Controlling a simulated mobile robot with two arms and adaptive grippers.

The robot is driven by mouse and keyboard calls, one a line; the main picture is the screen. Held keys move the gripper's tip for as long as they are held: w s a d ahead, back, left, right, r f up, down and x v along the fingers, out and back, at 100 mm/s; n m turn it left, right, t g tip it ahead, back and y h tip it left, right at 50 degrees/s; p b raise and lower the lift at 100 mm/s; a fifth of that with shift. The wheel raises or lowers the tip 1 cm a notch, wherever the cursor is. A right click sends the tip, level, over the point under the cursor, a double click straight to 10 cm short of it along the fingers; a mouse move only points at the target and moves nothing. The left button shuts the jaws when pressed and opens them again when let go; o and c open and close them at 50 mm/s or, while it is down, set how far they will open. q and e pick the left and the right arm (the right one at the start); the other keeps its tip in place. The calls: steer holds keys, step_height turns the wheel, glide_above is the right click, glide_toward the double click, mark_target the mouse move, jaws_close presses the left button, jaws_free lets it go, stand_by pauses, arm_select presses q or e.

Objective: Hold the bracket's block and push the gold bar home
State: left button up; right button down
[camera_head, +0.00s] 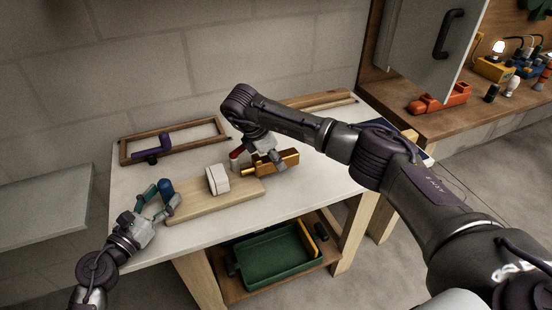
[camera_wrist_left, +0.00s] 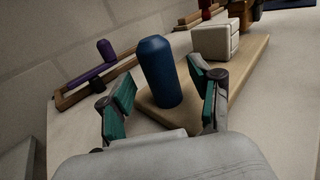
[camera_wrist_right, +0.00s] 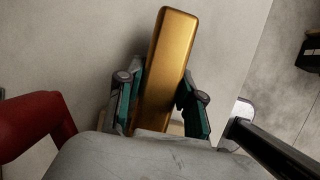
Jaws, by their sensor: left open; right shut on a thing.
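A pale wooden board (camera_head: 240,192) lies on the white table and carries a white block (camera_head: 217,180) and an upright blue rounded post (camera_head: 166,187). I cannot tell for sure which part is the bracket's block. My left gripper (camera_wrist_left: 163,92) is open, with its teal-padded fingers on either side of the post (camera_wrist_left: 160,75); clear gaps show, so it grips nothing. The white block (camera_wrist_left: 215,40) is beyond it. My right gripper (camera_wrist_right: 160,100) is shut on the gold bar (camera_wrist_right: 170,60), which sticks out past the fingers. In the head view the bar (camera_head: 290,159) is right of the board.
A wooden frame (camera_head: 205,131) with a purple handle (camera_head: 152,155) lies at the back left. A red part (camera_head: 235,153) stands close beside my right gripper. A green tray (camera_head: 275,258) is on the shelf below. A cabinet (camera_head: 415,40) is at the right. The table's front left is bare.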

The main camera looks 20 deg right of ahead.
arm_select(q)
steer(key=shift+x, duration=1.15)
jaws_close()
